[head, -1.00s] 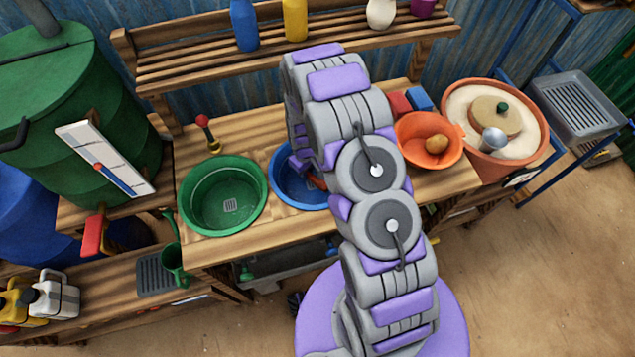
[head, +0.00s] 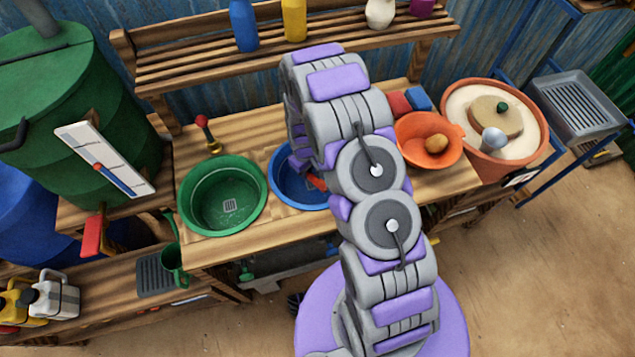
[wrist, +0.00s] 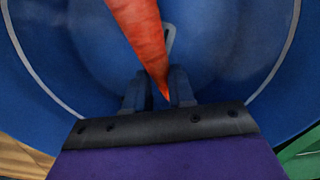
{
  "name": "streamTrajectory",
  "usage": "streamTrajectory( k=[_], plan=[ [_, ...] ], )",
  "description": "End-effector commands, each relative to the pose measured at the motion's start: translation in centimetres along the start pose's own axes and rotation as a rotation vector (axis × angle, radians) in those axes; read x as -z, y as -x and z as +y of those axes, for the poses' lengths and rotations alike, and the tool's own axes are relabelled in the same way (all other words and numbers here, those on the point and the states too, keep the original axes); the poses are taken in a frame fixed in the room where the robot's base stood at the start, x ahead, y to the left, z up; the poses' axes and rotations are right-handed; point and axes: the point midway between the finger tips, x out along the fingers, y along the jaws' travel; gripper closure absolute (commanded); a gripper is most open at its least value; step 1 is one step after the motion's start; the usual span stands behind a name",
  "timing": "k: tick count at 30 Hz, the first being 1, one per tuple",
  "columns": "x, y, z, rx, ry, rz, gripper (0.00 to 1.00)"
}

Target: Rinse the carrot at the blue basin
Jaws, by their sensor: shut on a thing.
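The blue basin (head: 284,187) is set in the wooden bench, partly hidden behind my arm in the head view. In the wrist view the blue basin (wrist: 50,40) fills most of the picture around my gripper. The orange carrot (wrist: 138,30) is between the fingers of my gripper (wrist: 158,90), its thin tip toward the palm. My gripper is shut on it, over the basin's inside. In the head view only a small bit of the carrot (head: 317,182) shows beside my arm. Whether the carrot touches the basin's bottom or any water I cannot tell.
A green basin (head: 180,205) stands left of the blue one. A red-topped tap-like knob (head: 202,121) is behind the basins. A shelf (head: 190,70) with bottles runs along the back.

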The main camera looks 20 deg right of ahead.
Motion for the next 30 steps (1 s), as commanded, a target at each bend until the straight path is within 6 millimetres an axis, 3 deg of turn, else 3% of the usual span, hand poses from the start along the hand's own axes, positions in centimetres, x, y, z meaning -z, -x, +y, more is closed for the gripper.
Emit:
streamTrajectory(
  k=[8, 30],
  plan=[
    [0.0, 0.5, 0.0, 0.0, 0.0, 0.001, 1.0],
    [0.0, 5.7, -0.1, 0.0, -0.001, 0.0, 1.0]
  ],
)
